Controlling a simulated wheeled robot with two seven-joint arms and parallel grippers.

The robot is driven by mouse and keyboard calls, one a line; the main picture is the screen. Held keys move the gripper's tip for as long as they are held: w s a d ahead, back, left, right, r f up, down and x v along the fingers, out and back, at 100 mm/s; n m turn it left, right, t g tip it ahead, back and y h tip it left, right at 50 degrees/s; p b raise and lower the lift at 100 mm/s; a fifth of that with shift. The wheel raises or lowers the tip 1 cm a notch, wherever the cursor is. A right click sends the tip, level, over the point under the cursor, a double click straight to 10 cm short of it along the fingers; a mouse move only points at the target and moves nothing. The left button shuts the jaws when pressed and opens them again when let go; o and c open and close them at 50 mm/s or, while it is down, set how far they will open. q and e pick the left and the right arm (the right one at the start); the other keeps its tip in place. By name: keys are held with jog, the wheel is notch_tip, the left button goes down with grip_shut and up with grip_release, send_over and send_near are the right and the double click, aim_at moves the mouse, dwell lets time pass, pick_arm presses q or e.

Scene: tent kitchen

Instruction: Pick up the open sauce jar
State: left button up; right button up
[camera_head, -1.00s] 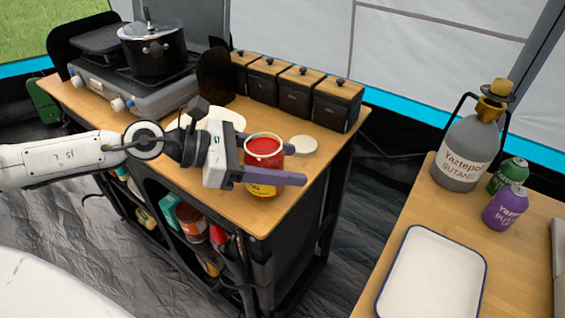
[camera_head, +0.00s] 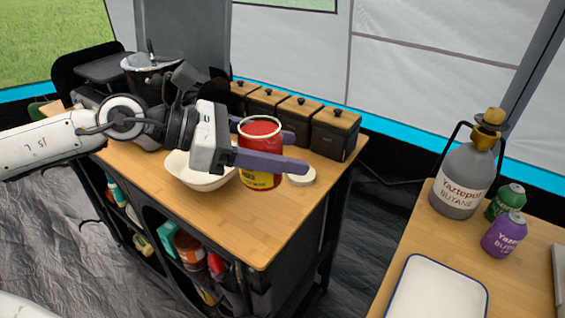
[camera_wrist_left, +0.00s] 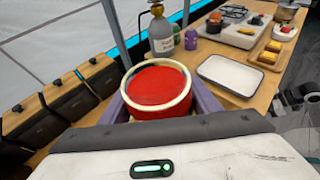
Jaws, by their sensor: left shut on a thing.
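The open sauce jar (camera_head: 260,148) is red with a yellow label and a pale rim, full of red sauce. My left gripper (camera_head: 280,150) is shut on the jar, with one purple finger on each side of it. The jar is upright and appears to be held above the wooden table. In the left wrist view the open jar (camera_wrist_left: 156,90) shows from above between the fingers. The jar's lower part is partly hidden by the near finger. My right gripper is in no view.
A white lid (camera_head: 302,177) and a white bowl (camera_head: 200,172) are on the table (camera_head: 262,232). Several black canisters (camera_head: 334,130) line its back edge, and a pot (camera_head: 150,76) is at the left. A second table at right holds a butane bottle (camera_head: 465,172) and a white tray (camera_head: 436,290).

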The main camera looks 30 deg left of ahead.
pick_arm(q)
notch_tip(320, 180, up, 8)
jog(key=shift+f+p, duration=0.25)
jog(key=shift+p, duration=0.1)
jog(key=shift+r, duration=0.15)
dwell(0.4)
